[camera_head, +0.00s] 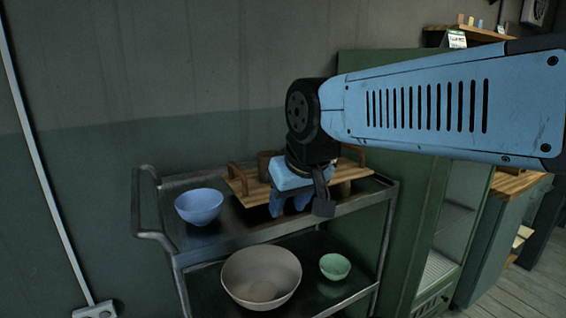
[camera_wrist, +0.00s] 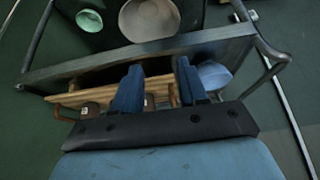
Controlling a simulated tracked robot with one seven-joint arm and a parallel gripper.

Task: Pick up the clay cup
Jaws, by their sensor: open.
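A dark brown clay cup (camera_head: 265,165) stands toward the left end of a wooden tray (camera_head: 247,190) on the cart's top shelf. A second brown piece (camera_head: 343,188) shows at the tray's right end, partly hidden by my gripper. My gripper (camera_head: 299,204) points down over the tray's front side, to the right of the cup. In the wrist view my gripper (camera_wrist: 160,84) is open, its blue fingers apart. Two small brown pieces show there, one left of the fingers (camera_wrist: 90,108) and one low between them (camera_wrist: 149,102). I cannot tell whether the fingers touch anything.
A blue bowl (camera_head: 199,206) stands left of the tray on the metal cart (camera_head: 240,238). A large beige bowl (camera_head: 262,275) and a green bowl (camera_head: 335,266) sit on the lower shelf. A green cabinet (camera_head: 400,240) stands close on the right.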

